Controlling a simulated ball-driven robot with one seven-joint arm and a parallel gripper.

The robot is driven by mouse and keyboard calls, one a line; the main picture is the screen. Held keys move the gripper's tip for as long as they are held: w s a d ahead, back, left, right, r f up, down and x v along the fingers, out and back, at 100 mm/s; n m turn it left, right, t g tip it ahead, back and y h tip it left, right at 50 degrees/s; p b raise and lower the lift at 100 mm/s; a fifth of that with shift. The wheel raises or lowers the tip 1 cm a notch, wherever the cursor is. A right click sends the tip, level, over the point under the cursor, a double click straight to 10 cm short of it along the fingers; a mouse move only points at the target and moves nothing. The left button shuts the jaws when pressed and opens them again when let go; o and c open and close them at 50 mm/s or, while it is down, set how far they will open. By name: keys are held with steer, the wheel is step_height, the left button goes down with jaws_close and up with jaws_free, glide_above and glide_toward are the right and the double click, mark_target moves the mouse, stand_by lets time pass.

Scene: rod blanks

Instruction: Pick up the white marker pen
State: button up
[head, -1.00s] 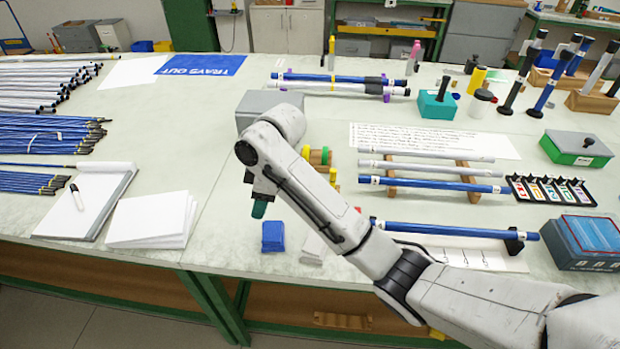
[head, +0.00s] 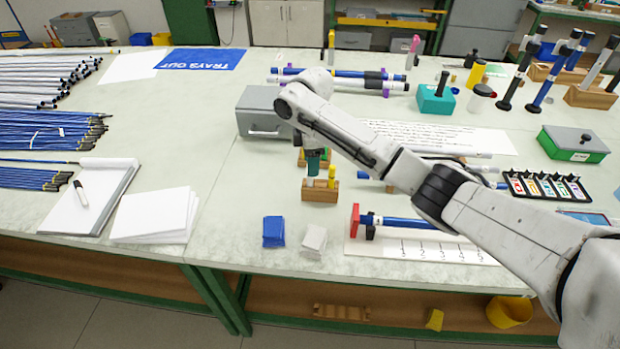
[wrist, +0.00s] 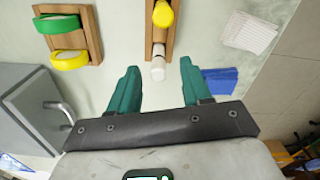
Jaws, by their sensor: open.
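A white marker pen with a dark cap (head: 81,194) lies on the notepad (head: 99,212) at the left of the bench in the head view. My gripper (head: 314,167) is far to its right, pointing down by a small wooden block (head: 320,192). In the wrist view my gripper (wrist: 160,70) is open, its teal fingers apart. A white cylinder end (wrist: 158,68) shows between the fingertips, at the end of the wooden block (wrist: 160,38) that also holds a yellow piece (wrist: 163,15). I cannot tell what the white piece is. The notepad pen is not in the wrist view.
A grey box (head: 262,112) stands behind my gripper. Green and yellow tape rolls (wrist: 62,40) sit on a wooden holder. A blue stack (head: 273,232) and a white stack (head: 314,240) lie near the front edge. White sheets (head: 152,215) lie beside the notepad.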

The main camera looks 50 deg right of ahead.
mark_target(310, 180)
steer(key=f, duration=0.5)
steer(key=shift+w+a+p, duration=0.1)
steer(key=shift+w+p, duration=0.1)
steer(key=shift+p, duration=0.15)
steer(key=shift+c, duration=0.2)
jaws_close()
